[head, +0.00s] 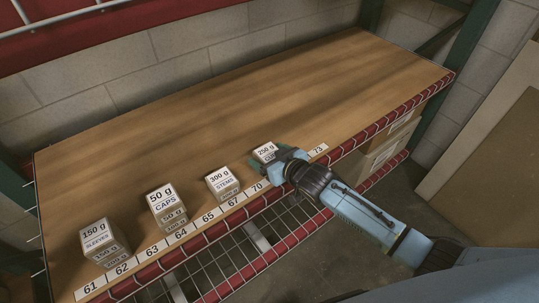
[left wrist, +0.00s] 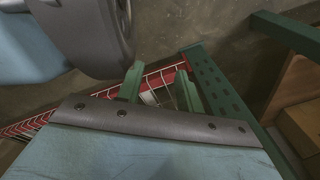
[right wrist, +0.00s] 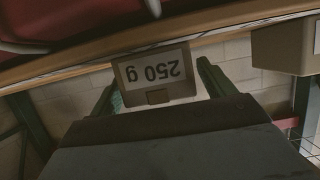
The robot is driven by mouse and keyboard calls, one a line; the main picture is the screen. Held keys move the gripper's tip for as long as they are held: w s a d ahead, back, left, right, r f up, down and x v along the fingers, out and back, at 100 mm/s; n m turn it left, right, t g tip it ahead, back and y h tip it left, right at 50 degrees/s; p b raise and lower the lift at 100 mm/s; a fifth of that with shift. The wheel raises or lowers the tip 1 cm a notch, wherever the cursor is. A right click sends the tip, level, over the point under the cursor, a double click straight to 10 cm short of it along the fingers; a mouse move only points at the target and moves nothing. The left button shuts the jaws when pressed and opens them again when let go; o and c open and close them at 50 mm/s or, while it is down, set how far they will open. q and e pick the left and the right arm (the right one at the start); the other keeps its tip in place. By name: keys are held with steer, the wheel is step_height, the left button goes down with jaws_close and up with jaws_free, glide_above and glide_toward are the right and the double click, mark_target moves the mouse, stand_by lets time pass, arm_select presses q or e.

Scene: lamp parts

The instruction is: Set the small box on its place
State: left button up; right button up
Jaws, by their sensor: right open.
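A small pale box (head: 265,152) marked 250 g sits on the wooden shelf near its front edge, by the labels 70 and 73. In the right wrist view the 250 g box (right wrist: 155,80) appears upside down, between the two finger tips. My right gripper (head: 286,156) is at the box, and its fingers are open; they partly hide the box in the head view. Whether a finger touches it I cannot tell. My left gripper (left wrist: 160,88) shows only in its own wrist view, fingers apart and empty, away from the boxes.
Stacked boxes marked SLEEVES (head: 97,235), CAPS (head: 164,197) and STEMS (head: 222,180) stand left along the front edge. A number label strip (head: 208,219) runs along the red-edged shelf lip. The back and right of the shelf are clear. Cartons (head: 385,150) sit below at the right.

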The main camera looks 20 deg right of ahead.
mark_target(271, 155)
steer(key=shift+r, duration=0.2)
steer(key=p+v, duration=0.4)
steer(key=shift+w+r, duration=0.1)
steer(key=shift+r, duration=0.05)
arm_select(q)
steer(key=s+d+r+h+p, duration=0.1)
steer(key=s+d+r+p, duration=0.3)
steer(key=d+r+p, duration=0.2)
step_height(271, 155, up, 3)
steer(key=shift+s+d+f+p, duration=0.15)
steer(key=shift+s+f+p, duration=0.05)
steer(key=shift+s+p, duration=0.1)
arm_select(e)
steer(key=v, duration=0.8)
steer(key=shift+f, duration=0.25)
